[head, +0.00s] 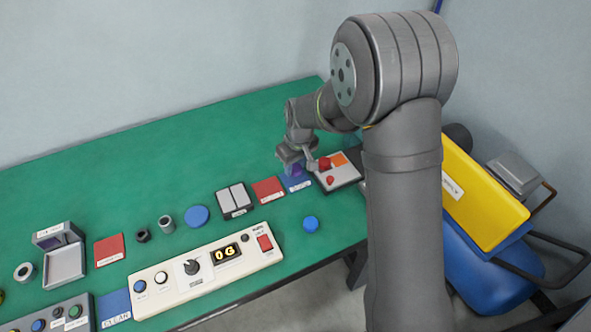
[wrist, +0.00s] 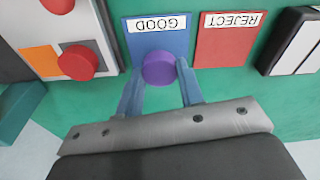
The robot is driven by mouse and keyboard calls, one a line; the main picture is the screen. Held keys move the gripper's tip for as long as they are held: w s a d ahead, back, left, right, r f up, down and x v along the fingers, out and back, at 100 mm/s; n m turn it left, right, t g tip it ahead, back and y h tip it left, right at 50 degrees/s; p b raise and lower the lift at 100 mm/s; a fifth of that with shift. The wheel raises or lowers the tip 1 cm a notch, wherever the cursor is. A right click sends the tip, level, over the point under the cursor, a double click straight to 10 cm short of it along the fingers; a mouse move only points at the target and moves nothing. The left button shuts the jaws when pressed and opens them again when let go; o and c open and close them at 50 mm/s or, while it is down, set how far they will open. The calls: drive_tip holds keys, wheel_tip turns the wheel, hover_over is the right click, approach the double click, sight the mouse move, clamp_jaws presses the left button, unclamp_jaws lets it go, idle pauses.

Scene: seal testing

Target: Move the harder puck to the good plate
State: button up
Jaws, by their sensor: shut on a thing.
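The good plate is a flat blue plate labelled GOOD (wrist: 140,45); in the head view (head: 299,186) it lies near the table's right end, partly hidden by my gripper. My gripper (wrist: 160,72) is shut on a purple puck (wrist: 158,67), held between the fingertips over the plate's near part. In the head view my gripper (head: 296,166) and the purple puck (head: 296,170) are over the plate. I cannot tell whether the puck touches it. Two blue discs lie on the green table, one behind the control panel (head: 197,215) and one to its right (head: 310,224). Hardness cannot be seen.
A red REJECT plate (wrist: 228,45) lies beside the good plate. A white device with red knobs and an orange square (head: 343,180) stands on its other side. A two-panel block (head: 233,199) and a control panel showing 0G (head: 210,272) stand further left.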

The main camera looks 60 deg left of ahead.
sight(298, 171)
drive_tip(key=shift+f, duration=1.25)
drive_tip(key=shift+f, duration=0.1)
drive_tip(key=o, duration=1)
drive_tip(key=shift+c, duration=0.2)
wheel_tip(298, 171, up, 12)
drive_tip(key=d, duration=0.1)
drive_tip(key=shift+w+d, duration=0.15)
drive_tip(key=shift+d, duration=0.05)
